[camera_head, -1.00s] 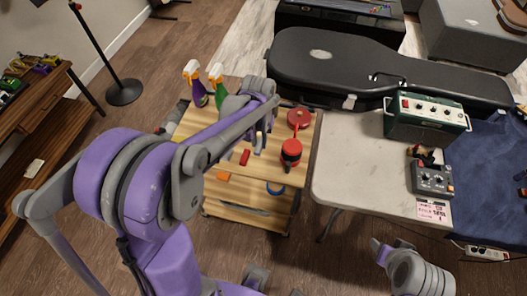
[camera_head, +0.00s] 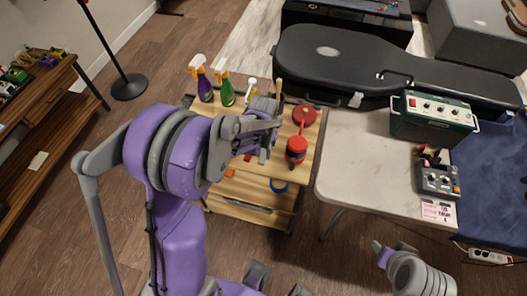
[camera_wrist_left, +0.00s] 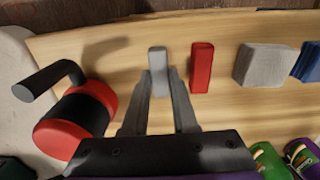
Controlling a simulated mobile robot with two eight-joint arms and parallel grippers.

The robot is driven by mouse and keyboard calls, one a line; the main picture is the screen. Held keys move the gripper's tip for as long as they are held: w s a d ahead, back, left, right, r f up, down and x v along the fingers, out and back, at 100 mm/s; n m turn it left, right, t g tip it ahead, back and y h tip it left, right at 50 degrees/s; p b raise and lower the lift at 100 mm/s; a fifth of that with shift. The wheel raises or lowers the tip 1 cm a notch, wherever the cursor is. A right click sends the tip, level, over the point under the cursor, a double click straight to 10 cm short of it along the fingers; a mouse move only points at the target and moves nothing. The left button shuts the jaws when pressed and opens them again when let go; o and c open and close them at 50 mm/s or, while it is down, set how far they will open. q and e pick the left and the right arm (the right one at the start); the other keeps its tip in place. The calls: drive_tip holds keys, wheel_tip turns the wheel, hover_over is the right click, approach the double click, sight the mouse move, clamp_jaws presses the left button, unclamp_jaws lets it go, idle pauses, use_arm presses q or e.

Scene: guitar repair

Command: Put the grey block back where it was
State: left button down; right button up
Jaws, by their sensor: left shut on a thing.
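The grey block (camera_wrist_left: 159,74) is a small, narrow, pale grey piece between the two fingers of my left gripper (camera_wrist_left: 160,90). In the wrist view, the gripper is shut on it over the wooden cart top (camera_wrist_left: 225,108). I cannot tell whether the block touches the wood. A red block (camera_wrist_left: 201,68) of similar size stands just to its right, apart from it. In the head view, my left gripper (camera_head: 262,156) is over the cart, and the grey block is hidden. Part of my right arm shows at the bottom right, but its fingers are not clear.
A larger grey block (camera_wrist_left: 262,66) and a blue block (camera_wrist_left: 309,62) are further right in the wrist view. A red-and-black tool (camera_wrist_left: 75,121) lies left. Purple (camera_head: 205,88) and green (camera_head: 226,93) spray bottles stand on the cart. A white table (camera_head: 362,165) is to the right.

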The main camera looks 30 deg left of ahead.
sight(264, 154)
use_arm(q)
drive_tip(key=c, duration=0.7)
unclamp_jaws()
drive_tip(key=shift+r, duration=0.45)
wheel_tip(264, 154, up, 10)
drive_tip(key=r+p, duration=0.1)
drive_tip(key=p, duration=0.1)
drive_tip(key=s+d+r+m+t, duration=0.1)
drive_tip(key=s+d+t, duration=0.1)
drive_tip(key=s, duration=0.6)
drive_tip(key=s+d+r+m+t, duration=0.1)
drive_tip(key=s+d+t, duration=0.2)
drive_tip(key=s+d, duration=0.2)
drive_tip(key=s, duration=0.2)
drive_tip(key=shift+s+m, duration=0.3)
drive_tip(key=shift+s, duration=0.1)
